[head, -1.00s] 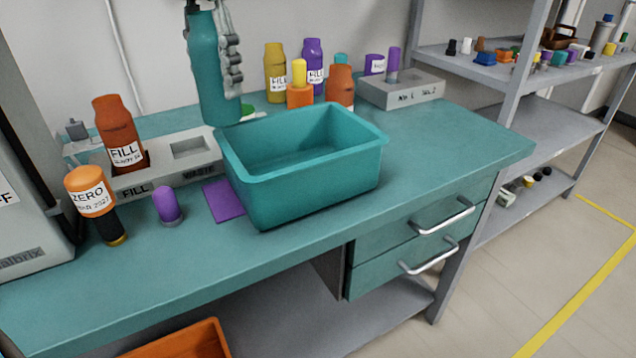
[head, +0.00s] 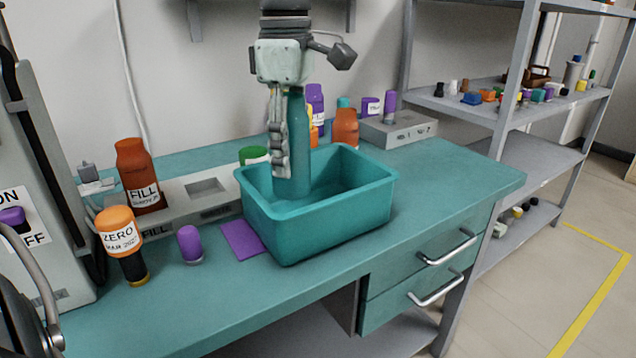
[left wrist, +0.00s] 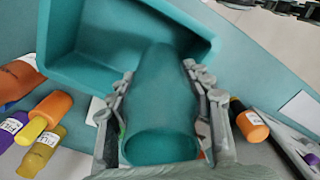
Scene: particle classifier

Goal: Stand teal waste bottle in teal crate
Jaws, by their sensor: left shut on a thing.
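The teal waste bottle (head: 297,135) is upright, its lower end inside the teal crate (head: 330,226), near the crate's left and back part. I cannot tell whether its base touches the crate floor. My left gripper (head: 279,135) is shut on the bottle from above. In the left wrist view the bottle (left wrist: 160,105) lies between both fingers of my left gripper (left wrist: 163,125), with the open crate (left wrist: 75,65) beyond it. A dark curved part at the lower left of the head view may be mine; my right gripper does not show.
A grey rack (head: 185,201) holds an orange FILL bottle (head: 138,178). Behind the crate are an orange bottle (head: 345,127) and a purple one (head: 316,104). The bench right of the crate is clear.

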